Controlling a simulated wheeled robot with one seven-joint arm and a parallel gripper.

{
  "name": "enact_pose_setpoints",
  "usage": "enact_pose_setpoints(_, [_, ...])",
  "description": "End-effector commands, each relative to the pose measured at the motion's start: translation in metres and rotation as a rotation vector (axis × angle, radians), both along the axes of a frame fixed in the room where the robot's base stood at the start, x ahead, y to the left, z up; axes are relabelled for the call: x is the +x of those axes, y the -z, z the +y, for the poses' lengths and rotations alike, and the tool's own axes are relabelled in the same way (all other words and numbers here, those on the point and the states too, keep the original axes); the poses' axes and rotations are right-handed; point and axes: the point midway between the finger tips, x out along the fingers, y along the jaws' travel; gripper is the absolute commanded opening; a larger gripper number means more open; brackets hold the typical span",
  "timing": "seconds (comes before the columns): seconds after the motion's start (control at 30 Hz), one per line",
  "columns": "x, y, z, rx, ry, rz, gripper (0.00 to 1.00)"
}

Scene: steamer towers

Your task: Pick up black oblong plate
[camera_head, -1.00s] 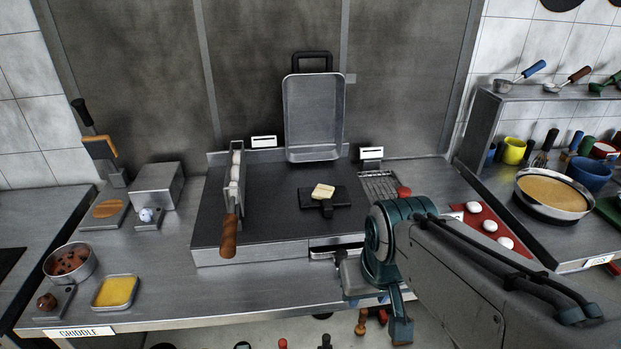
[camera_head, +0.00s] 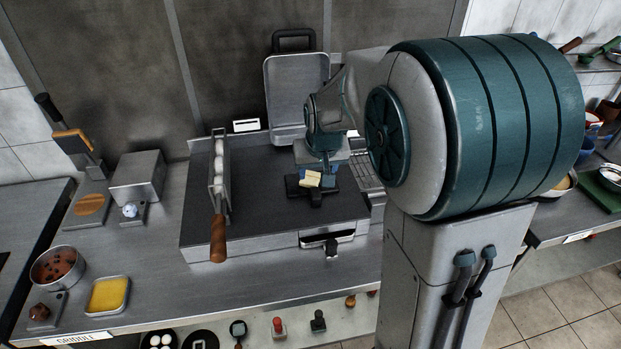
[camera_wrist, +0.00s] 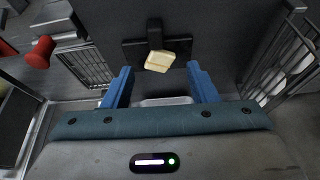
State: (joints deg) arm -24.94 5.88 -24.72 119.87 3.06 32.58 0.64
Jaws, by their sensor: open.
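The black oblong plate (camera_head: 318,197) lies on the dark griddle top, partly hidden by my gripper in the head view. In the wrist view the plate (camera_wrist: 180,46) runs crosswise, with a black stub standing out across its middle. A pale yellow block (camera_head: 310,178) rests at its middle; the block (camera_wrist: 159,61) also shows in the wrist view. My gripper (camera_head: 322,174) is over the griddle close to the plate. In the wrist view its two blue fingers (camera_wrist: 159,72) are apart, with nothing held between them, and the plate lies beyond the tips.
A basket with a wooden handle (camera_head: 218,238) stands left of the plate on the griddle. An upright metal pan (camera_head: 283,92) stands behind. In the wrist view a wire rack (camera_wrist: 85,66) and a red knob (camera_wrist: 41,52) are at left. Bare griddle surface surrounds the plate.

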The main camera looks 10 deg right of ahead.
Motion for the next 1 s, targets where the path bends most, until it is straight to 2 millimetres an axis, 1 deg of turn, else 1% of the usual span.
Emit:
enact_pose_setpoints(0.07, [0.006, 0.004, 0.000, -0.005, 0.000, -0.003, 0.53])
enact_pose_setpoints(0.17, [0.011, 0.016, 0.000, -0.007, 0.001, -0.002, 0.53])
enact_pose_setpoints(0.4, [0.026, 0.057, -0.002, -0.008, 0.002, -0.001, 0.53])
enact_pose_setpoints(0.5, [0.032, 0.069, -0.002, -0.007, 0.003, -0.002, 0.53])
enact_pose_setpoints(0.6, [0.035, 0.077, -0.002, -0.007, 0.000, -0.003, 0.53])
enact_pose_setpoints(0.77, [0.038, 0.083, -0.003, -0.006, 0.002, -0.004, 0.53])
enact_pose_setpoints(1.0, [0.046, 0.114, -0.010, -0.006, 0.002, -0.001, 0.53])
